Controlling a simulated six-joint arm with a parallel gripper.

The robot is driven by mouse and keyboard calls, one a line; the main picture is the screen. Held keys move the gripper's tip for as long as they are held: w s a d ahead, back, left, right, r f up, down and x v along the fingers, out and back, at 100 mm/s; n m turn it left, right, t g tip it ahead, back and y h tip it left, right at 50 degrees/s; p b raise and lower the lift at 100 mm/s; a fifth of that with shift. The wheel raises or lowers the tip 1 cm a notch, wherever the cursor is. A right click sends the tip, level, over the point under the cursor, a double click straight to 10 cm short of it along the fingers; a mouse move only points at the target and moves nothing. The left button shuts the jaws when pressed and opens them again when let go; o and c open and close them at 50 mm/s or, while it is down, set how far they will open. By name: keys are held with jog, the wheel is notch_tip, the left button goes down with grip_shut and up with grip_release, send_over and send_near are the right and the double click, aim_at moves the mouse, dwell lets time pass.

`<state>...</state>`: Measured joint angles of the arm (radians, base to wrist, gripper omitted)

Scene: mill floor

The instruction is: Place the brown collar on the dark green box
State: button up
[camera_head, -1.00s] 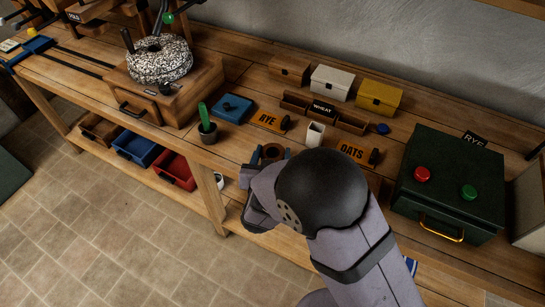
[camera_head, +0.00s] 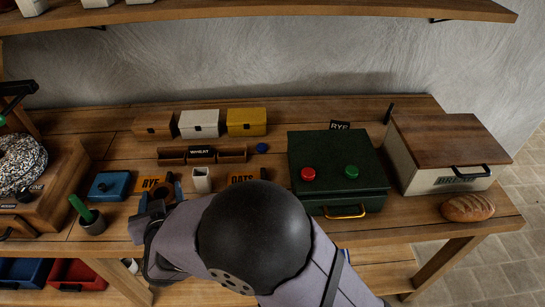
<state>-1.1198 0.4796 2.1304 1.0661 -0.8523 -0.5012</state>
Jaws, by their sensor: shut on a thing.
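The brown collar (camera_head: 170,179) shows in part at the front of the bench, left of centre. My gripper (camera_head: 161,194) is shut on it, with bluish fingers on either side; my own arm and wrist hide part of the grip. Whether the collar touches the bench is hard to tell. The dark green box (camera_head: 315,149) stands to the right on the bench, lid closed. A red knob (camera_head: 308,174) and a green knob (camera_head: 351,172) sit on its top, and a brass handle (camera_head: 344,212) is on its front. The gripper is well left of the box.
A white cup (camera_head: 201,180) and the OATS plate (camera_head: 243,177) stand between gripper and box. Brown, white (camera_head: 199,124) and yellow (camera_head: 246,122) boxes stand behind. A bread box (camera_head: 440,140) and loaf (camera_head: 468,207) are at right.

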jog(key=w+d+r+m+h+p, duration=0.25)
jog(key=w+d, duration=0.45)
jog(key=d, duration=0.4)
jog(key=w+d+r+m+h+p, duration=0.2)
jog(key=w+d+r+m+h, duration=0.15)
jog(key=w+d, duration=0.6)
jog(key=s+d+r+m+h+p, duration=0.1)
jog(key=d+r+m+h+p, duration=0.2)
jog(key=d, duration=1.5)
jog(key=s+d+r+m+h+p, duration=0.15)
jog(key=d+r, duration=0.35)
jog(key=d, duration=1.2)
jog(key=n+y, duration=0.5)
send_over(333, 152)
notch_tip(333, 152, down, 4)
jog(key=shift+r+t+h, duration=0.1)
jog(key=shift+t+h, duration=0.15)
jog(key=shift+t, duration=0.15)
jog(key=shift+f+p, duration=0.75)
jog(key=shift+f, duration=2.4)
